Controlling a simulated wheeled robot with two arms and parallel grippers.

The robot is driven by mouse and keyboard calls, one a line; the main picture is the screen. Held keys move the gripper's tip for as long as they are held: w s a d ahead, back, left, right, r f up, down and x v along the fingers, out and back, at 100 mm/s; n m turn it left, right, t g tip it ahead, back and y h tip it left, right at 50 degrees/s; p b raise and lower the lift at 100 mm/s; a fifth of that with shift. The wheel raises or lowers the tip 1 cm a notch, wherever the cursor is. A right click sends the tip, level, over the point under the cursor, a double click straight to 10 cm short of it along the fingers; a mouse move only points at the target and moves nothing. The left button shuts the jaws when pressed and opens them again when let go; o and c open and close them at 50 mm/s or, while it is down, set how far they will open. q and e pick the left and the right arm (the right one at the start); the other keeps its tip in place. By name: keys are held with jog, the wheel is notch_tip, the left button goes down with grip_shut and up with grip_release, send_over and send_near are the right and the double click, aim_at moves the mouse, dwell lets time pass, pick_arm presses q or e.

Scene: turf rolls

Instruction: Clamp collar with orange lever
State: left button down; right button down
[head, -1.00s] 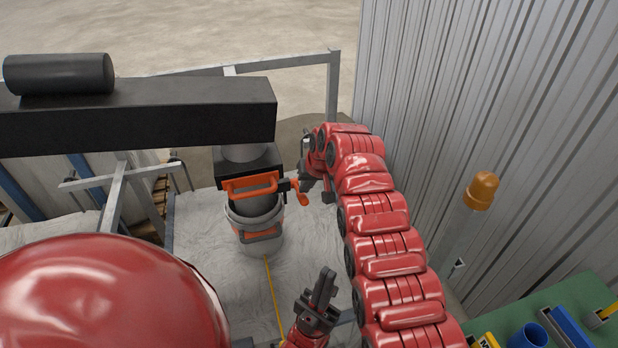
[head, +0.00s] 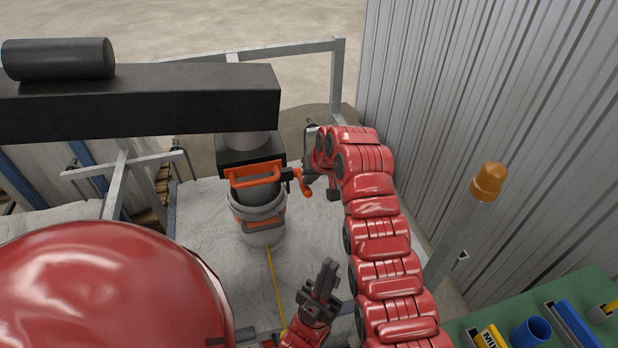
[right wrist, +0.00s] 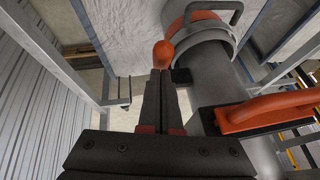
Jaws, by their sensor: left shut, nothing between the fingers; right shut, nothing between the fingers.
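A grey collar (head: 258,207) with an orange band sits around a vertical grey pipe under a black block. It also shows in the right wrist view (right wrist: 197,38). An orange lever with a rounded end (head: 304,184) sticks out to the right of the block. In the right wrist view an orange knob (right wrist: 163,53) shows just beyond my right fingertips; I cannot tell if they touch. My right gripper (head: 309,166) is beside the lever, shut and empty, partly hidden by its own wrist. My left gripper (head: 327,276) is shut and empty, low in the picture, apart from the collar.
An orange handle (head: 255,178) is on the block's front. A black beam (head: 140,103) crosses at upper left. A corrugated metal wall (head: 500,130) is close on the right. A post with an orange lamp (head: 488,181) and a green bench (head: 470,328) are at lower right.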

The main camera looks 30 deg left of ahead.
jog(key=shift+s+d+f+t+y+b, duration=0.2)
jog(key=shift+f+t+y+b, duration=0.25)
jog(key=shift+f+b, duration=0.2)
jog(key=shift+s+d+f+t+y+b, duration=0.15)
jog(key=shift+f+y+b, duration=0.1)
jog(key=shift+f+b, duration=0.2)
jog(key=shift+s+d+f+t+y+b, duration=0.1)
jog(key=shift+f+y+b, duration=0.15)
jog(key=shift+b, duration=0.3)
notch_tip(320, 180, down, 8)
jog(key=n+t+y+b, duration=0.1)
jog(key=t+y+b, duration=0.3)
jog(key=b, duration=1.2)
jog(key=shift+s+d+y, duration=0.25)
jog(key=shift+d+y, duration=0.05)
jog(key=shift+y, duration=0.75)
jog(key=shift+f, duration=0.15)
